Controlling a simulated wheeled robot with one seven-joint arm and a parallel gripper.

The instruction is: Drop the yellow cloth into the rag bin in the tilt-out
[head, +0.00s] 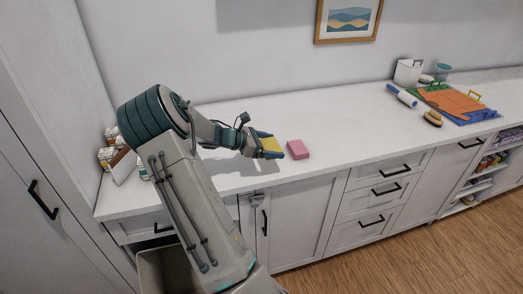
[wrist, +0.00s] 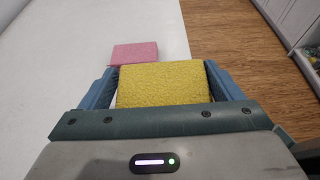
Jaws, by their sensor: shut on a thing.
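The yellow cloth (head: 271,144) is a thick, flat rectangle held between the fingers of my gripper (head: 268,146). In the wrist view the yellow cloth (wrist: 160,84) fills the space between the two blue fingers, and my gripper (wrist: 160,76) is shut on it. It is above the white counter, near the front edge. A beige open-topped bin (head: 163,272) shows at the lower left, below the counter in the opened tilt-out.
A pink cloth (head: 298,149) lies on the counter (head: 235,178) just right of my gripper. Small jars (head: 107,154) stand at the left end. A lint roller (head: 402,95), a brush (head: 433,118) and a coloured mat (head: 452,103) lie far right. The counter's middle is clear.

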